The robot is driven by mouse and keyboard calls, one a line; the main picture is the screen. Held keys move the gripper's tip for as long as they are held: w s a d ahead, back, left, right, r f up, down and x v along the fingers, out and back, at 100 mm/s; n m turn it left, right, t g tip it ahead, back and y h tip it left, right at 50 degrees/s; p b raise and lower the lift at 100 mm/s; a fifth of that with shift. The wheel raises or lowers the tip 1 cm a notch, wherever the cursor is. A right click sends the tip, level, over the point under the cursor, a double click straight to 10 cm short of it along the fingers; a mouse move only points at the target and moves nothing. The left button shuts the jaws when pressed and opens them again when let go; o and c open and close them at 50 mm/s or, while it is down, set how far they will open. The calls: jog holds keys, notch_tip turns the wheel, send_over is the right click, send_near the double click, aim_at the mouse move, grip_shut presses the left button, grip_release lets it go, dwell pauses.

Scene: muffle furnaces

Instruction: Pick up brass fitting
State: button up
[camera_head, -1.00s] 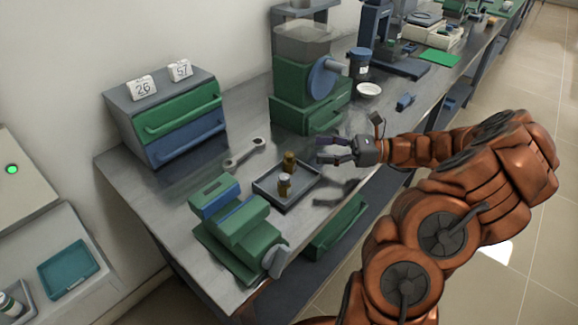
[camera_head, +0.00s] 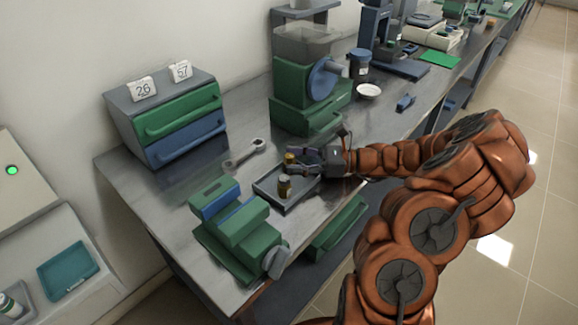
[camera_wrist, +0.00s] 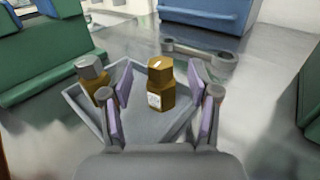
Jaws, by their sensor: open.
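A brass fitting (camera_wrist: 160,88) with a pale label stands upright in a grey tray (camera_wrist: 178,128). In the head view this brass fitting (camera_head: 290,158) is at the tray's far side, partly hidden by a finger. A second brass-coloured piece with a grey top (camera_wrist: 91,80) stands to its left in the wrist view; it also shows nearer the front in the head view (camera_head: 284,188). My gripper (camera_wrist: 162,100) is open, its purple-lined fingers on either side of the brass fitting, with gaps visible. In the head view my gripper (camera_head: 302,162) reaches over the tray from the right.
A wrench (camera_head: 246,154) lies behind the tray. A green and blue vise-like device (camera_head: 237,228) stands at front left. A green machine (camera_head: 304,90) stands behind, and a drawer cabinet (camera_head: 170,122) at back left.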

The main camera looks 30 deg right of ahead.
jog(key=shift+a, duration=0.1)
jog(key=shift+c, duration=0.2)
grip_shut()
